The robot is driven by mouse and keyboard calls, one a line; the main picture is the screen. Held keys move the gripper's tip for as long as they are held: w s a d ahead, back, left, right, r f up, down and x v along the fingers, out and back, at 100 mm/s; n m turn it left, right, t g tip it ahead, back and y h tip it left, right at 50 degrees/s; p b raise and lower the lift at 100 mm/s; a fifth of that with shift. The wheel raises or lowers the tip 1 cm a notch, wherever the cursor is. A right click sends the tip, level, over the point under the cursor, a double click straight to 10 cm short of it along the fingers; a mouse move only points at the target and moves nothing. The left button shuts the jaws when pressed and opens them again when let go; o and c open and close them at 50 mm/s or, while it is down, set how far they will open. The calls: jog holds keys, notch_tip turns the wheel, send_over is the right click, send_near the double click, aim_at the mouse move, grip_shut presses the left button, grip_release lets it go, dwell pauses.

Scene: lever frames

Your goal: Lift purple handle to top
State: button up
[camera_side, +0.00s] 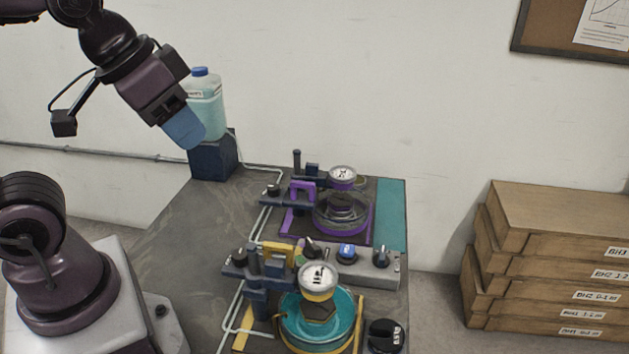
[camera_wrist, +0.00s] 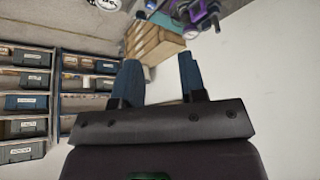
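The purple handle (camera_side: 302,186) is a small bracket-shaped piece on the dark blue lever mechanism of the rear device. That device has a purple base plate (camera_side: 287,226), a clear round dish and a round gauge (camera_side: 343,174). Part of a purple device (camera_wrist: 196,12) shows at the top edge of the wrist view, partly cut off. My gripper (camera_side: 186,134) is high at the upper left of the side view, well away from the handle. In the wrist view its two blue fingers (camera_wrist: 159,75) stand apart with nothing between them.
A front device has a yellow handle (camera_side: 279,250) and a teal dish (camera_side: 345,318). A control box (camera_side: 392,268) with knobs lies between the devices. A pale jug (camera_side: 207,110) stands on a dark block (camera_side: 212,160) near my gripper. The table's left part (camera_side: 195,235) is clear.

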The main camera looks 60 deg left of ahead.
jog(key=w+a+f+g, duration=0.2)
jog(key=w, duration=0.3)
jog(key=w+a+f+g, duration=0.2)
jog(key=w, duration=0.3)
jog(key=m+g, duration=0.1)
jog(key=m, duration=0.8)
send_near(302, 182)
notch_tip(302, 182, down, 9)
jog(key=shift+w+r, duration=0.15)
jog(key=shift+r, duration=0.05)
jog(key=shift+c, duration=0.4)
grip_shut()
